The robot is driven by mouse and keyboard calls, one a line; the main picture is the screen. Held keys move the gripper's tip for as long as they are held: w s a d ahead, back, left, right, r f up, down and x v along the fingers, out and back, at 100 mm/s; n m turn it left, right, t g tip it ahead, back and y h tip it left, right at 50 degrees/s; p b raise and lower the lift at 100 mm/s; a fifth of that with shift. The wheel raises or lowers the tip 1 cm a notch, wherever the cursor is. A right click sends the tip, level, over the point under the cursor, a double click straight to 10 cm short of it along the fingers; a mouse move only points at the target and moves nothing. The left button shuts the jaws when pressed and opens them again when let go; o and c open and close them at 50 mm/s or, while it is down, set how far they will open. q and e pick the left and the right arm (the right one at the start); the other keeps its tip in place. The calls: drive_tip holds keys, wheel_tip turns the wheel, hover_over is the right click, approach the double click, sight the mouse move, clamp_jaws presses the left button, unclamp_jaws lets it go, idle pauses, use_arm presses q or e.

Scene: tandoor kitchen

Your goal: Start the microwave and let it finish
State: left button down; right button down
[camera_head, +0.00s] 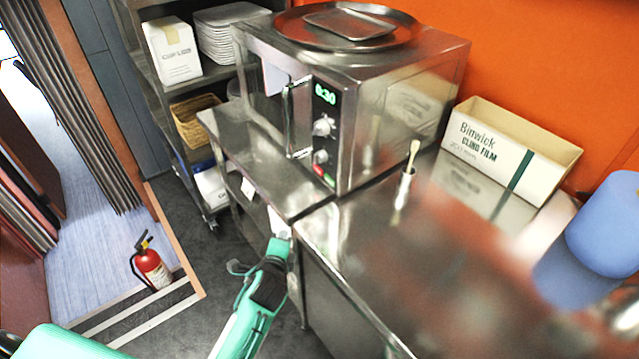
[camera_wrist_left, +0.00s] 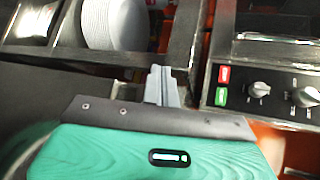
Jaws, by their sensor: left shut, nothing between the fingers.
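The steel microwave (camera_head: 400,90) stands on a steel counter. Its green display (camera_head: 325,93) reads 0:30. Below the display are two knobs (camera_head: 322,127), then a small red and green button pair at the panel's bottom. In the left wrist view the red button (camera_wrist_left: 224,74) and green button (camera_wrist_left: 221,95) sit beside the knobs (camera_wrist_left: 258,89). The door handle (camera_head: 289,118) is left of the panel. My left gripper (camera_head: 278,224) is shut and empty, in front of and below the microwave near the counter edge. Its fingers (camera_wrist_left: 160,82) show left of the buttons, apart from them.
A round tray (camera_head: 290,27) lies on the microwave. A cling film box (camera_head: 480,137), an upright utensil in a holder (camera_head: 405,183) and a blue object (camera_head: 605,225) are on the right counter. A shelf rack stands left; a fire extinguisher (camera_head: 151,266) is on the floor.

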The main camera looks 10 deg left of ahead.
sight(330, 181)
use_arm(q)
drive_tip(key=w+d+r+m+t, duration=0.1)
drive_tip(key=w+r+m+t, duration=0.2)
drive_tip(key=r+m, duration=0.3)
wheel_tip(330, 181, up, 3)
drive_tip(key=shift+w+d+f, duration=0.15)
drive_tip(key=shift+w+d, duration=0.1)
drive_tip(key=shift+w, duration=0.65)
use_arm(e)
drive_tip(key=shift+s+d+f, duration=0.1)
drive_tip(key=shift+f, duration=0.1)
